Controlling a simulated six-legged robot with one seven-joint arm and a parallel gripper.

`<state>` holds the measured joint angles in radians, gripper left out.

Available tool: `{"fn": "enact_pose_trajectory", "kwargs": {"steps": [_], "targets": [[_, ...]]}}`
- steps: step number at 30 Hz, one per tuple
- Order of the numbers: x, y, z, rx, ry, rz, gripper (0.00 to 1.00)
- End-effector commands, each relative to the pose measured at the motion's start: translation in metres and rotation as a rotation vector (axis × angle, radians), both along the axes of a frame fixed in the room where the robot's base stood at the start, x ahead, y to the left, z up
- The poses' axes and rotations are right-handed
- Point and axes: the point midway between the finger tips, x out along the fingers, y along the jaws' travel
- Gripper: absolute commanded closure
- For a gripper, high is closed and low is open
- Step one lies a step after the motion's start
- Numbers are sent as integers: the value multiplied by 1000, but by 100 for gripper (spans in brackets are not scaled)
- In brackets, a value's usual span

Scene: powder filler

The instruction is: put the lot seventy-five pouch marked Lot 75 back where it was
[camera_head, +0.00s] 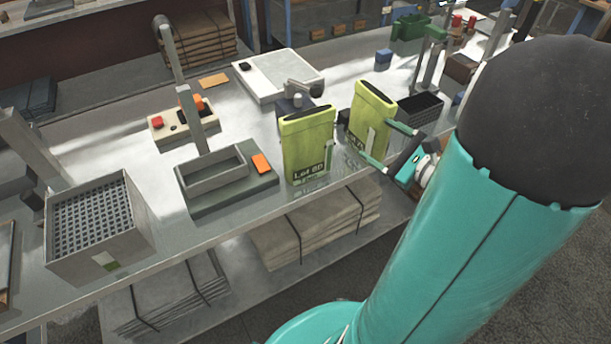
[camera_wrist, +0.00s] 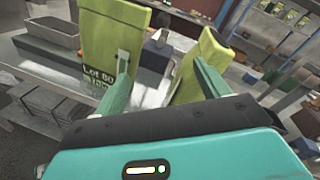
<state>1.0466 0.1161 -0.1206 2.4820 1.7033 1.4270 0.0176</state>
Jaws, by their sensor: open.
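Two yellow-green pouches stand upright on the bench. The left pouch (camera_head: 308,142) reads Lot 80 and also shows at the left of the wrist view (camera_wrist: 110,45). The right pouch (camera_head: 372,108) has a label partly covered by my gripper, starting "Lot" with the number unclear; it shows at the right of the wrist view (camera_wrist: 203,62). My gripper (camera_head: 376,138) is open at the right pouch's near side. In the wrist view its fingers (camera_wrist: 160,58) are spread, one before each pouch, with nothing gripped between them. Contact with the right pouch cannot be told.
A scale with a grey tray (camera_head: 212,174) and orange block stands left of the pouches. A perforated bin (camera_head: 95,220) is further left. A white device (camera_head: 278,73) stands behind, and a dark crate (camera_head: 420,108) is at the right. The bench's front edge is close.

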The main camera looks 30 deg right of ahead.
Motion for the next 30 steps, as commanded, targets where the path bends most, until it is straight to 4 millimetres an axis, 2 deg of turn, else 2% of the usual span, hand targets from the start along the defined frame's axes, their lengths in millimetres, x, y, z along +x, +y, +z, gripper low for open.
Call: {"fn": "enact_pose_trajectory", "kwargs": {"steps": [1,2,3,6,9,12,15,18,21,24,27,30], "targets": [[10,31,5,-59,28,109,26],[13,50,7,-99,49,176,26],[16,77,8,-163,81,276,26],[13,144,8,-365,160,538,26],[-4,195,4,-602,220,775,26],[-25,228,0,-869,255,980,26],[-43,246,1,-1166,262,1146,26],[-56,253,10,-1485,238,1266,26],[-61,255,25,-1793,188,1325,26],[-61,255,41,-2027,135,1338,26],[-61,255,52,-2160,103,1332,26],[-60,254,56,-2203,95,1329,26]]}}
